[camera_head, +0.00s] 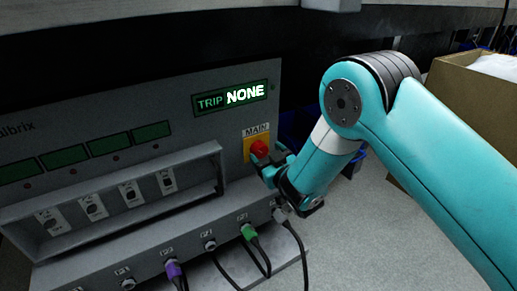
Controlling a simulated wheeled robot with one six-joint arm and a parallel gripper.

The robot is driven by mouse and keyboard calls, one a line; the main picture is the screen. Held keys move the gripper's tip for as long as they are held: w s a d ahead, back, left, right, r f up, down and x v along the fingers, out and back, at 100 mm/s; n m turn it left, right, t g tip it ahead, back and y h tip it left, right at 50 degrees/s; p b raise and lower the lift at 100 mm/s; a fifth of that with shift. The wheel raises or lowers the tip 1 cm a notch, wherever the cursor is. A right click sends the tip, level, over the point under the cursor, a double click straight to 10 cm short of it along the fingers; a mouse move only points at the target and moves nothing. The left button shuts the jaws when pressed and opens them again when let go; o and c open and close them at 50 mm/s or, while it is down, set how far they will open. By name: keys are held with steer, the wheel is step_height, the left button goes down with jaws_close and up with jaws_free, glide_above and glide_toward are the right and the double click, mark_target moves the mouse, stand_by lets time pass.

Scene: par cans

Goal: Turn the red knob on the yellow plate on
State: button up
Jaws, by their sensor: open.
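The red knob (259,149) sits on the yellow plate (249,134) under the "MAIN" label, at the right end of a grey panel. The gripper is open. The fingers hide part of the knob and the lower right of the plate. I cannot tell whether a finger touches the knob. The knob's pointing direction is not clear. A green display (230,98) above the plate reads "TRIP NONE".
The grey panel (225,75) has a raised frame (110,164) around several small switches at left. Cables with a purple plug (174,270) and a green plug (248,231) hang from its lower ledge. A cardboard box (460,95) stands at right, and a blue bin (295,125) is behind my arm.

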steer(key=shift+a, duration=0.35)
steer(key=shift+a, duration=0.1)
steer(key=shift+c, duration=0.7)
steer(key=c, duration=0.8)
steer(key=shift+m, duration=0.3)
steer(key=m, duration=0.3)
steer(key=shift+r+m+p, duration=0.1)
steer(key=shift+m+p, duration=0.2)
steer(key=shift+p, duration=0.1)
steer(key=m+p, duration=0.2)
steer(key=m, duration=0.2)
steer(key=shift+g, duration=0.4)
steer(key=m+p, duration=0.1)
steer(key=m, duration=0.3)
steer(key=shift+m, duration=0.3)
steer(key=shift+m+g+y+p, duration=0.4)
steer(key=shift+m+p, duration=0.2)
steer(key=shift+m, duration=1.5)
